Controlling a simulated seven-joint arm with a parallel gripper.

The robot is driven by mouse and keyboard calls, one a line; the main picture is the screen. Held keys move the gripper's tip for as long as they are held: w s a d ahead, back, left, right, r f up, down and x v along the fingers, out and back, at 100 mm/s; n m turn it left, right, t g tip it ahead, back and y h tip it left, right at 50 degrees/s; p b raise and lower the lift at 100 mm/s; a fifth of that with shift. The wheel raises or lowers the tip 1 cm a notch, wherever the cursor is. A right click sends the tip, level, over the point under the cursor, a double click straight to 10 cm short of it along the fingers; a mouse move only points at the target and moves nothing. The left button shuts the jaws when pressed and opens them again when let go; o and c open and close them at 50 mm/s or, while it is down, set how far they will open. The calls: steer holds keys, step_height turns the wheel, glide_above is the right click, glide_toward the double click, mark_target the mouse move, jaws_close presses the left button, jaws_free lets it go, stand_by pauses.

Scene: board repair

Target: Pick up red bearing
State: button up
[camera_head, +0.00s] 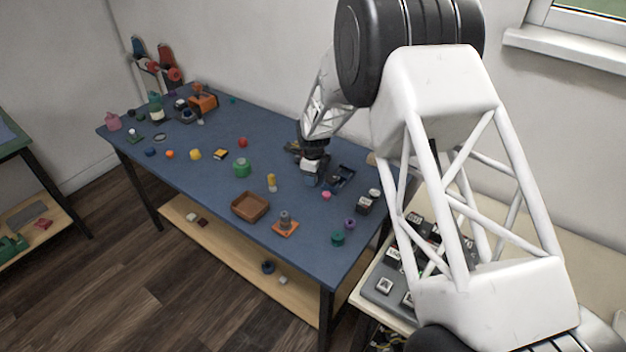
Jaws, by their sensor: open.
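A small red round piece (243,142), the likely red bearing, sits on the blue-topped table (208,168) near its middle. It is too small for me to make out a hole or ring. My gripper (311,182) is over the right part of the table, pointing down, to the right of and apart from the red piece. It is open. The fingertips are small and dark, and I cannot tell whether anything is between them.
A green round part (242,168), a yellow cylinder (271,183) and a brown tray (250,206) stand near the red piece. An orange-based part (285,225) is near the front edge. Several small parts crowd the left end.

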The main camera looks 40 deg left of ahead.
stand_by(0.4)
steer(key=c, duration=0.7)
step_height(320, 180, up, 10)
stand_by(0.4)
stand_by(0.5)
